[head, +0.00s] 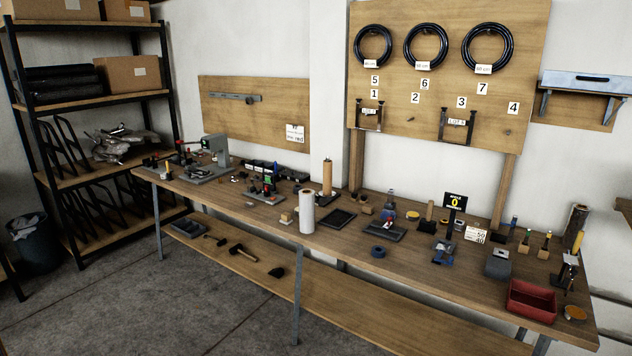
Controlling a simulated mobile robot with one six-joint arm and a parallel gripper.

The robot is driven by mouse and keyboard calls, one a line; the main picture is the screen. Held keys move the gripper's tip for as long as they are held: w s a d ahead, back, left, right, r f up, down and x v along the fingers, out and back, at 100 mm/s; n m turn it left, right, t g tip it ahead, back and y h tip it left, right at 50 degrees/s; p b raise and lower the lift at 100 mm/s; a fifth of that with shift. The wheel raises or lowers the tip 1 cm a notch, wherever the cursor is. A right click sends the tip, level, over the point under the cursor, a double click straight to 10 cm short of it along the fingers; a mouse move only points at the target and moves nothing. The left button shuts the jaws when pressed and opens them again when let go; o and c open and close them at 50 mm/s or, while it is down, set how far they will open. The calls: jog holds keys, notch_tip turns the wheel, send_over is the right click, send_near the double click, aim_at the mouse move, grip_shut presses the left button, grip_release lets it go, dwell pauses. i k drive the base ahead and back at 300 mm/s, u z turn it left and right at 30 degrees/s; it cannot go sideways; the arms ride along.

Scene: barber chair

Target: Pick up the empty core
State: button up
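A tall brown cardboard-coloured tube (327,178) stands upright on a dark base near the back of the workbench, left of middle. It looks like a bare core, but its inside cannot be made out. A white roll (306,212) stands upright in front of it, near the bench's front edge. A shorter brown upright piece (430,210) stands farther right; I cannot tell whether it is a core too. My gripper is not in view.
The long wooden workbench (230,202) is crowded with small tools and parts. A red bin (531,300) sits at its right end. A lower shelf (400,312) carries hammers at its left. A dark rack (90,102) and waste bin (34,245) stand left. The foreground floor is clear.

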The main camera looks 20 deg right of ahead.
aim_at(327, 166)
jog(key=z, duration=0.35)
jog(key=i, duration=1)
jog(key=u, duration=0.35)
